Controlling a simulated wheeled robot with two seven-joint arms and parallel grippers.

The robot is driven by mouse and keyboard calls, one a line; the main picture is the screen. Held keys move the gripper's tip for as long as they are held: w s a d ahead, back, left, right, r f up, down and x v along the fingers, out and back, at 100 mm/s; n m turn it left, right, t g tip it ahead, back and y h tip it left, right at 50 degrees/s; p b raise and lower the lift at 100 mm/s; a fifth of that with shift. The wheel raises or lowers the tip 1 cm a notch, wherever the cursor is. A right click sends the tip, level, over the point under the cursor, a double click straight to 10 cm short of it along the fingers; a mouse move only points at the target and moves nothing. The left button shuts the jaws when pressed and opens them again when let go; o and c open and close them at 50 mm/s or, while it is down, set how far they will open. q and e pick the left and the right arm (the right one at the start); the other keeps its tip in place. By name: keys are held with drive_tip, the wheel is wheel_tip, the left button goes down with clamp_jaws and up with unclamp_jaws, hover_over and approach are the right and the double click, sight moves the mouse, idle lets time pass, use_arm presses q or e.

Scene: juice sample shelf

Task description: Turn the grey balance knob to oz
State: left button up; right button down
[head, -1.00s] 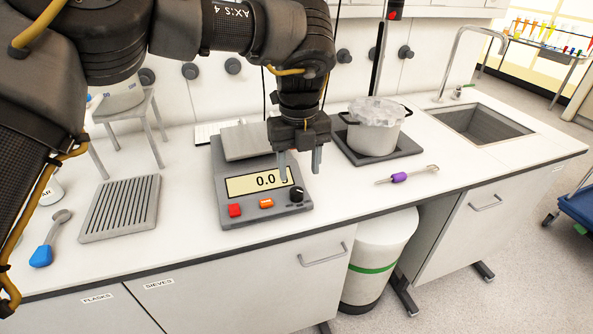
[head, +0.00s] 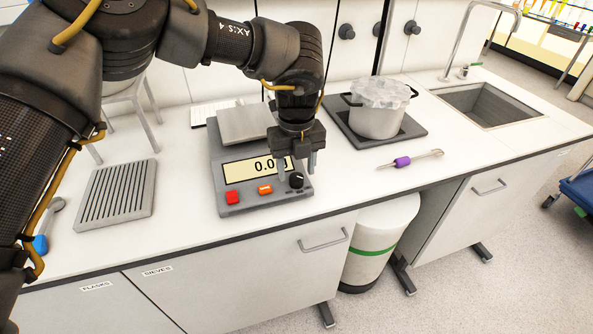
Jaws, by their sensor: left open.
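The balance (head: 222,182) stands on the bench, with a grey weighing plate (head: 245,124), a display (head: 240,174) partly covered by my gripper, a red button (head: 232,197) and an orange button (head: 265,189). Its dark grey knob (head: 296,180) is at the front right corner of the panel. My left gripper (head: 297,168) points down over the knob, open, with one finger at each side of it in the picture. I cannot tell whether the fingers touch the knob. My right gripper is not in view.
A pot (head: 378,112) with a crumpled cover stands on a dark hotplate (head: 412,131) to the right. A purple-handled tool (head: 402,162) lies in front of it. A ribbed grey rack (head: 117,190) and a blue-ended scoop (head: 41,243) are at the left. A sink (head: 487,104) is farther right.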

use_arm(q)
drive_tip(key=shift+f, duration=0.95)
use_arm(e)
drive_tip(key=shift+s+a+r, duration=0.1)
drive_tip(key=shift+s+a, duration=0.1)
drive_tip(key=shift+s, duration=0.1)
use_arm(q)
drive_tip(key=c, duration=1)
drive_tip(key=shift+o, duration=0.2)
